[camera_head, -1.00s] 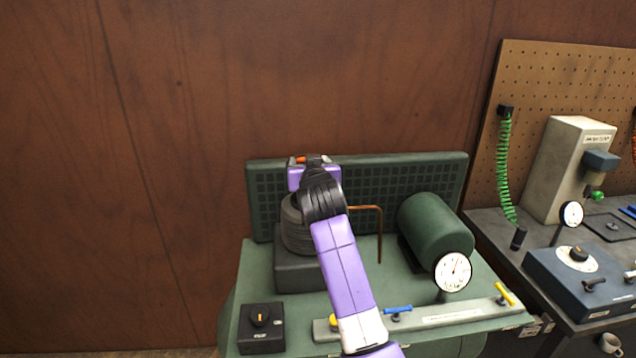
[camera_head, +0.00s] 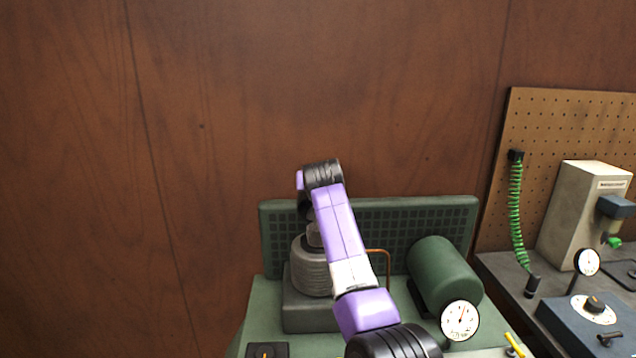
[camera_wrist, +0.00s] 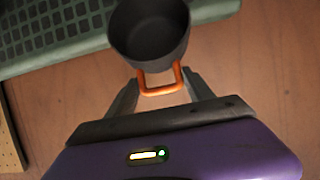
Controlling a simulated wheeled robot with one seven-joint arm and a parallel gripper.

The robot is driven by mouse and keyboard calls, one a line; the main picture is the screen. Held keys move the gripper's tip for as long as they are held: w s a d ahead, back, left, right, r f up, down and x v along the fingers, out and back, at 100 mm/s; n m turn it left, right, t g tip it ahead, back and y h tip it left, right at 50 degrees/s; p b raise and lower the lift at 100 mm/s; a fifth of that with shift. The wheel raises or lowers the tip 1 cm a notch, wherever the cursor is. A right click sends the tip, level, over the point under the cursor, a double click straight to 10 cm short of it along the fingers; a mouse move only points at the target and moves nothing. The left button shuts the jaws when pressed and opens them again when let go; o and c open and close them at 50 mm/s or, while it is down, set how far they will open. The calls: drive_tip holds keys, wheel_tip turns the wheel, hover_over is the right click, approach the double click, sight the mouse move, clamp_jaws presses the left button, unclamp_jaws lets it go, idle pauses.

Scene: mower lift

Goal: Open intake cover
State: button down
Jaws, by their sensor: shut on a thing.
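In the wrist view, a dark grey, round, cup-like cover (camera_wrist: 150,42) has an orange loop handle (camera_wrist: 163,93) on its near side. My gripper (camera_wrist: 161,82) is shut on the orange handle, one finger on each side of it. In the head view, my purple and black wrist (camera_head: 322,175) is raised above the grey ribbed cylinder (camera_head: 312,270) of the green machine. I cannot tell from these views whether the cover touches the machine.
A green grille panel (camera_head: 455,215) stands behind the machine. A copper pipe (camera_head: 386,262), a green tank (camera_head: 440,270) and a gauge (camera_head: 460,320) are to the right. Farther right is a bench with a beige machine (camera_head: 575,215). The wooden wall (camera_head: 230,100) is bare.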

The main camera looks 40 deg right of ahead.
drive_tip(key=shift+d+r, duration=0.45)
drive_tip(key=shift+r, duration=0.25)
drive_tip(key=c, duration=0.7)
unclamp_jaws()
drive_tip(key=shift+s, duration=0.1)
drive_tip(key=shift+o, duration=0.2)
drive_tip(key=shift+a+f, duration=0.15)
drive_tip(key=shift+f, duration=0.15)
drive_tip(key=shift+a+f, duration=0.1)
drive_tip(key=shift+a, duration=0.1)
drive_tip(key=b+v, duration=0.2)
drive_tip(key=v, duration=0.5)
drive_tip(key=shift+s, duration=0.25)
drive_tip(key=shift+a, duration=0.1)
